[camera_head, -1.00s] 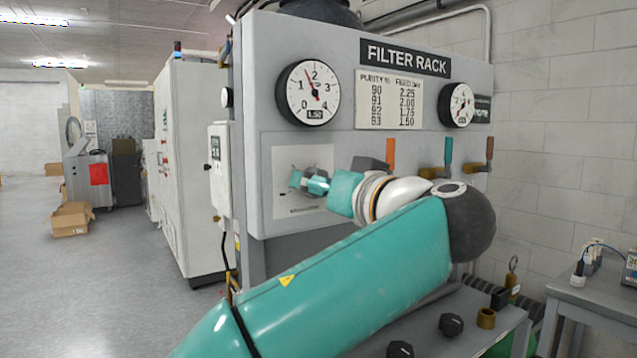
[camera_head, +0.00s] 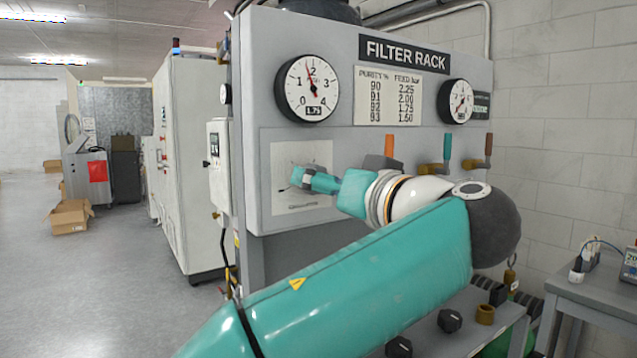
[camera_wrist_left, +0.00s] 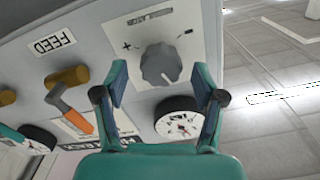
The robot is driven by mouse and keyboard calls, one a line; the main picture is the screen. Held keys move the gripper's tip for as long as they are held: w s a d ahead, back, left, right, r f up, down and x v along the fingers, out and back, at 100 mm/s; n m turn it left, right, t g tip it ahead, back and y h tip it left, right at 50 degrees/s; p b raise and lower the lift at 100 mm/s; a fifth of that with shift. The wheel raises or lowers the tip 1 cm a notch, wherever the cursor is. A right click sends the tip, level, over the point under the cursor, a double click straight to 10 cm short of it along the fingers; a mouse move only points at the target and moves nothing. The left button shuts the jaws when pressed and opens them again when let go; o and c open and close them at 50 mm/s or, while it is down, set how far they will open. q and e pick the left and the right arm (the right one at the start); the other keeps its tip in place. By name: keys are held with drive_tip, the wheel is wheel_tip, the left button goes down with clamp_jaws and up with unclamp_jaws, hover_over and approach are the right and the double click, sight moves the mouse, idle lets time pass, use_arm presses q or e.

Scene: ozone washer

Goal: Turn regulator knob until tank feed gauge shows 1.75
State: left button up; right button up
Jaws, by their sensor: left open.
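The regulator knob (camera_wrist_left: 160,65) is a grey ridged dial on a white plate with plus and minus marks, on the rack's front panel. My left gripper (camera_wrist_left: 162,84) is open in the left wrist view, one finger on each side of the knob, with gaps visible. In the head view my left gripper (camera_head: 303,178) is in front of the plate (camera_head: 290,205) and hides most of the knob. The large round gauge (camera_head: 307,89) above has its needle just short of 2, and its small display appears to read 1.75. My right gripper is not in view.
A purity and feed table (camera_head: 388,96) and a second gauge (camera_head: 455,102) are on the rack. Orange (camera_head: 390,148), teal (camera_head: 447,148) and brown (camera_head: 488,145) valve handles stick out to the right of the plate. A bench with dark knobs (camera_head: 449,320) lies below.

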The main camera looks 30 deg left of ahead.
use_arm(q)
drive_tip(key=v, duration=1)
drive_tip(key=shift+w, duration=0.1)
